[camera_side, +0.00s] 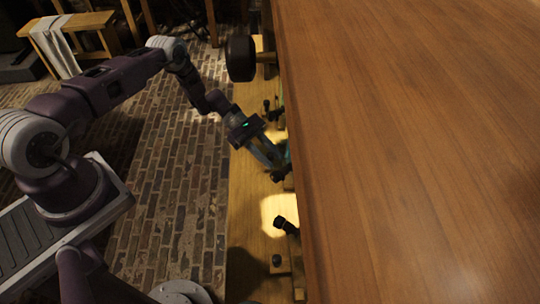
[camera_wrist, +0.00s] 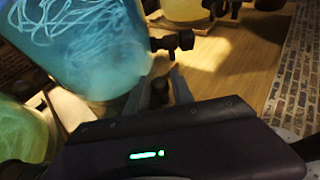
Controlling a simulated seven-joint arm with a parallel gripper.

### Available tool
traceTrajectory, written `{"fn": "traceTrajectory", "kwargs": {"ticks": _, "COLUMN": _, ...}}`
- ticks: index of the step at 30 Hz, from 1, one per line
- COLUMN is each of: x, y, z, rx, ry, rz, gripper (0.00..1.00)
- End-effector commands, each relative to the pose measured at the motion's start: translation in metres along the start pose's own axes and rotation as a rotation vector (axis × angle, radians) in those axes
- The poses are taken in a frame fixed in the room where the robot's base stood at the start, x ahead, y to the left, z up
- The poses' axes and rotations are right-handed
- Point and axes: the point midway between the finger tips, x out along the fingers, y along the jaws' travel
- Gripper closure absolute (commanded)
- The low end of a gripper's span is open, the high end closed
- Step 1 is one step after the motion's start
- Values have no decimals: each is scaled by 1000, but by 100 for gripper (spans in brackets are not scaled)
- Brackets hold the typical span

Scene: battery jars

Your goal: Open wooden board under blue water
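The blue water jar (camera_wrist: 85,45), with pale swirling strands inside, fills the upper left of the wrist view. A pale wooden piece (camera_wrist: 72,107) shows beneath it, partly hidden by my gripper's body. A dark round knob (camera_wrist: 160,88) is below the jar's right edge. My gripper (camera_wrist: 162,82) has its fingers apart, one on each side of this knob; I cannot tell whether they touch it. In the side view my gripper (camera_side: 275,168) reaches down beside the large slab's edge, and the blue jar is mostly hidden there.
A large wooden slab (camera_side: 420,130) blocks the right of the side view. A yellow jar (camera_wrist: 185,8) and a greenish jar (camera_wrist: 22,132) flank the blue one. A dark tap-like fitting (camera_wrist: 172,42) sticks out above my fingers. The wooden floor (camera_wrist: 235,55) to the right is clear.

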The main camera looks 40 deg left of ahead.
Motion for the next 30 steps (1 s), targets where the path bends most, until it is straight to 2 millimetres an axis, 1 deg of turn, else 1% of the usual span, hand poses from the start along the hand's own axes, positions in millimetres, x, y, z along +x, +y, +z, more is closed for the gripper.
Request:
{"fn": "traceTrajectory", "kwargs": {"ticks": 5, "x": 1, "y": 0, "z": 0, "rx": 0, "ry": 0, "rz": 0, "gripper": 71}}
{"fn": "traceTrajectory", "kwargs": {"ticks": 6, "x": 0, "y": 0, "z": 0, "rx": 1, "ry": 0, "rz": 0, "gripper": 73}}
{"fn": "traceTrajectory", "kwargs": {"ticks": 10, "x": 0, "y": 0, "z": 0, "rx": 1, "ry": 0, "rz": 0, "gripper": 99}}
{"fn": "traceTrajectory", "kwargs": {"ticks": 11, "x": 0, "y": 0, "z": 0, "rx": 1, "ry": 1, "rz": 0, "gripper": 100}}
{"fn": "traceTrajectory", "kwargs": {"ticks": 30, "x": 0, "y": 0, "z": 0, "rx": 2, "ry": 1, "rz": 0, "gripper": 100}}
